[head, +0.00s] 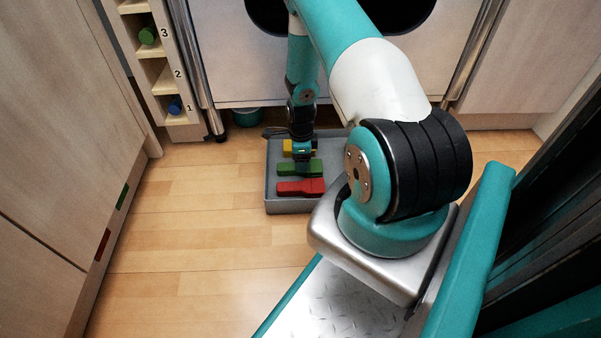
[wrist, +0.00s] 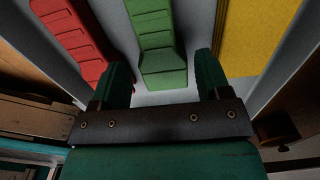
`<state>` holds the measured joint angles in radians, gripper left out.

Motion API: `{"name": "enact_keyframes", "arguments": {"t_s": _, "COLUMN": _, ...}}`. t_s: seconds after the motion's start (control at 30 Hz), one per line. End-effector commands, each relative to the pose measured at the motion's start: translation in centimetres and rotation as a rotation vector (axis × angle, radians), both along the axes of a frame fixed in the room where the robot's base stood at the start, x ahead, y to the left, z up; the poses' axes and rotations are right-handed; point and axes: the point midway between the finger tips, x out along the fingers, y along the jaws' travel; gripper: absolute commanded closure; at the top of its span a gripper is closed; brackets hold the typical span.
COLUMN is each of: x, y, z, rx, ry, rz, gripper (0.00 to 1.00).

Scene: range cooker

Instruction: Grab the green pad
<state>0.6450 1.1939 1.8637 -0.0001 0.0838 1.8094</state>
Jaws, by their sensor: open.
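The green pad (head: 300,169) lies in a grey tray (head: 288,207) on the floor, between a red pad and a yellow pad. In the wrist view the green pad (wrist: 157,45) is at the top centre, its near block end in line with the gap between my fingers. My gripper (wrist: 165,72) is open, with one finger to each side of that end and nothing held. In the head view my gripper (head: 303,158) is over the tray, beside the yellow pad and the green pad, partly hiding both. Its height above the tray is hard to tell.
The red pad (head: 300,187) is at the tray's near side, the yellow pad (head: 290,148) at its far side. A shelf rack (head: 170,82) with numbered slots stands at the left, holding a green item (head: 147,35) and a blue item (head: 175,105). The floor left of the tray is clear.

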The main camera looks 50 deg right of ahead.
Motion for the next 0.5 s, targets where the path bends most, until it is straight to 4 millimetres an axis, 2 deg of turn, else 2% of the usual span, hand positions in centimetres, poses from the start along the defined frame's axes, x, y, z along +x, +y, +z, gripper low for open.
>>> {"name": "enact_keyframes", "arguments": {"t_s": 0.03, "x": 0.0, "y": 0.1, "z": -1.4, "rx": 0.0, "ry": 0.0, "rz": 0.0, "gripper": 0.3}}
{"name": "enact_keyframes", "arguments": {"t_s": 0.2, "x": 0.0, "y": 0.1, "z": -3.6, "rx": 0.001, "ry": 0.001, "rz": 0.0, "gripper": 0.3}}
{"name": "enact_keyframes", "arguments": {"t_s": 0.5, "x": 0.0, "y": 0.1, "z": -3.9, "rx": 0.0, "ry": 0.0, "rz": 0.001, "gripper": 0.3}}
